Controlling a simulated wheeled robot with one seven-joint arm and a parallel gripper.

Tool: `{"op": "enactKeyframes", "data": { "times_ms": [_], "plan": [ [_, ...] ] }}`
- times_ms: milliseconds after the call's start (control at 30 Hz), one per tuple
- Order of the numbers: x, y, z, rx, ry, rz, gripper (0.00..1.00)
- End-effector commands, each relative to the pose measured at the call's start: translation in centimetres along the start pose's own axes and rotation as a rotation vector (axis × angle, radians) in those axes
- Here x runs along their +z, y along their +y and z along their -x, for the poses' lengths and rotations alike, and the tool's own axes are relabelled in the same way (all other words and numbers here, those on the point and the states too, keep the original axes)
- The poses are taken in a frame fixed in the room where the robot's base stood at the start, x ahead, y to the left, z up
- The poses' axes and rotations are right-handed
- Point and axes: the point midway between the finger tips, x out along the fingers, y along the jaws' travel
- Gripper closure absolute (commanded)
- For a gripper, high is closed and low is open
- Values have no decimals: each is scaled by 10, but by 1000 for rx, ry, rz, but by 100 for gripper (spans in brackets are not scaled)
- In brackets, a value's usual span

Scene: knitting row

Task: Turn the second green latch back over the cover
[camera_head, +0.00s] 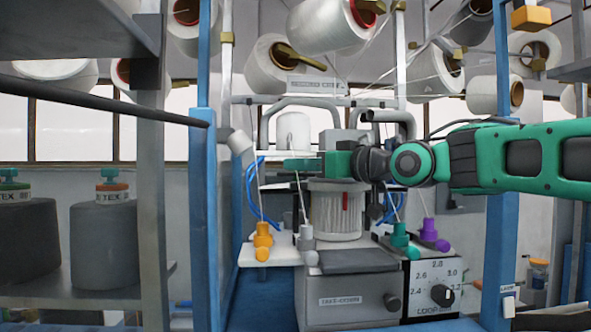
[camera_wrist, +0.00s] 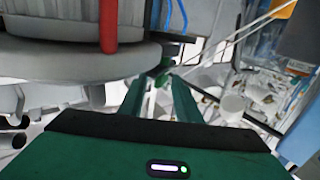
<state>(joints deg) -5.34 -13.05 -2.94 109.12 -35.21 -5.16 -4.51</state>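My gripper (camera_head: 300,166) reaches in from the right, above the ribbed white drum (camera_head: 337,212) with a red stripe. In the wrist view my two dark green fingers (camera_wrist: 160,88) are spread, with a gap between them. A small green piece (camera_wrist: 163,72) shows just beyond the fingertips, beside the rim of a round grey part (camera_wrist: 75,68). It may be a latch, and I cannot tell whether the fingers touch it. The grey part may be the cover. My arm and gripper hide much of the drum's top in the head view, and no latch stands out there.
Orange (camera_head: 263,240), grey (camera_head: 306,238), teal (camera_head: 400,238) and purple (camera_head: 430,234) yarn guides stand around the drum. A grey machine box (camera_head: 350,288) and a dial panel (camera_head: 440,288) are in front. Blue posts (camera_head: 204,220) flank it. Yarn cones (camera_head: 325,22) and strands hang above.

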Motion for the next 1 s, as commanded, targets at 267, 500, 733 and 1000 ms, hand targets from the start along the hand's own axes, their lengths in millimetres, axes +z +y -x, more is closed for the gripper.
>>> {"op": "enactKeyframes", "data": {
  "times_ms": [267,500,733,1000],
  "plan": [
    [0,0,-23,-1,0,0,70],
    [0,0,-24,-1,1,0,70],
    [0,0,-24,0,0,0,100],
    [0,1,-23,3,0,0,100]
  ]
}}
